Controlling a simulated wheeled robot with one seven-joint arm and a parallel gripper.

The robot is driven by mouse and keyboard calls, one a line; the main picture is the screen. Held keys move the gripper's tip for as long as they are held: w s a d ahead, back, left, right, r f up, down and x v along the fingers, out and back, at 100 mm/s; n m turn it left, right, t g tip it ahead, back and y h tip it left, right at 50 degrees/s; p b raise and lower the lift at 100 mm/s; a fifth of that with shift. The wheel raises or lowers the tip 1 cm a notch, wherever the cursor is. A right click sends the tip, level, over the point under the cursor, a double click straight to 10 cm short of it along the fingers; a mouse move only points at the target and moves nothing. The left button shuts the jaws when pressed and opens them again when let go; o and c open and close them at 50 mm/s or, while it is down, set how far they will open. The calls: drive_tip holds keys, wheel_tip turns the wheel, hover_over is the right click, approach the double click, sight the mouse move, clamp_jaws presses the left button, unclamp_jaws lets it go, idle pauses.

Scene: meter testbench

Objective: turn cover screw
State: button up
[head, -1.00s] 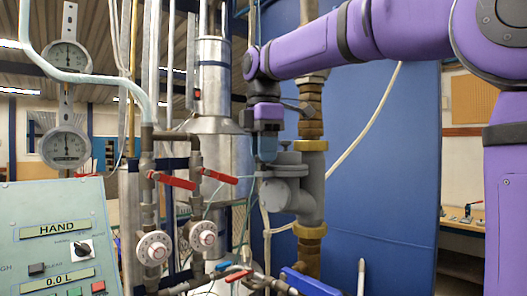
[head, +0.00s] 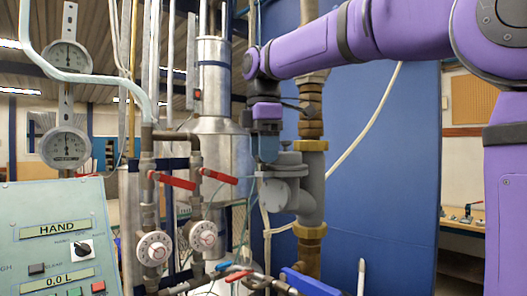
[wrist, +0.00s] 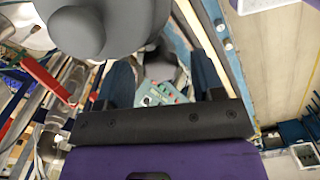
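The grey meter (head: 300,190) with its flanged cover is mounted on a brass-fitted vertical pipe in the head view. In the wrist view its grey body with a rounded knob (wrist: 75,32) fills the top left.
Left of the meter are pipes with red-handled valves (head: 178,181) and round dials (head: 154,248). A control panel (head: 50,235) stands at lower left, below two gauges (head: 66,147). A blue wall panel (head: 390,190) is behind, and a pale hose (head: 365,125) crosses it.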

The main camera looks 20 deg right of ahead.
wheel_tip(320, 180, up, 11)
idle(0.7)
drive_tip(key=shift+f, duration=0.2)
